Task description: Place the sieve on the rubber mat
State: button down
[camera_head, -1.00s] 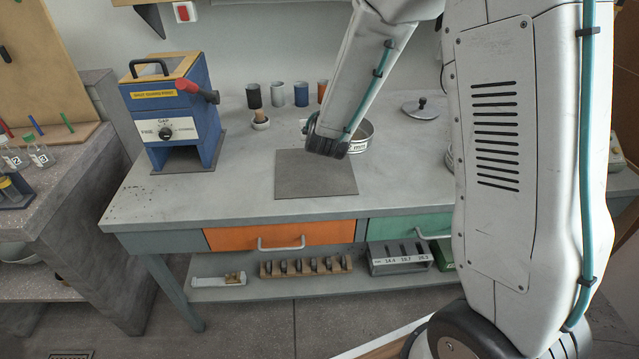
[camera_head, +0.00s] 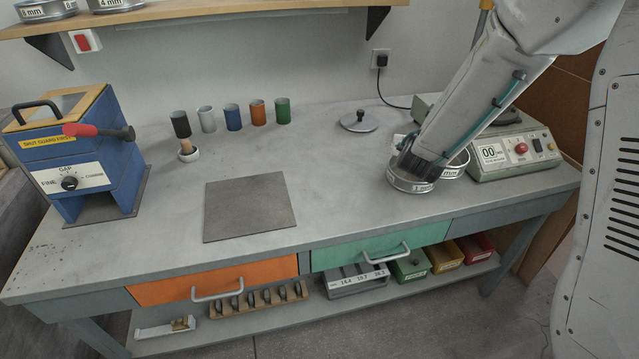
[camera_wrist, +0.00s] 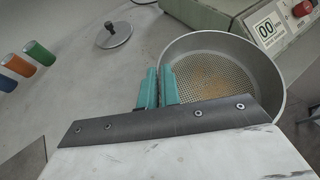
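A round grey metal sieve (camera_wrist: 268,85) with a mesh floor and some brown grains fills the right of the wrist view. My gripper (camera_wrist: 158,88) has its teal fingers close together on either side of the sieve's left wall, holding it. In the head view my gripper (camera_head: 416,162) partly hides this sieve (camera_head: 458,166); part of an "mm" label shows. Its height over the bench is hard to tell. The dark grey rubber mat (camera_head: 248,207) lies flat and bare, well left of my gripper.
A knobbed lid (camera_head: 358,121) lies behind, left of my gripper. Several coloured cups (camera_head: 233,117), a mortar with pestle (camera_head: 188,153) and a blue crusher (camera_head: 80,160) stand farther left. The bench between mat and gripper is clear.

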aim_at(249, 202)
jog(key=z, duration=2.5)
jog(key=k, duration=1.15)
jog(key=u, duration=2.25)
jog(key=i, duration=0.75)
jog(key=u, duration=0.15)
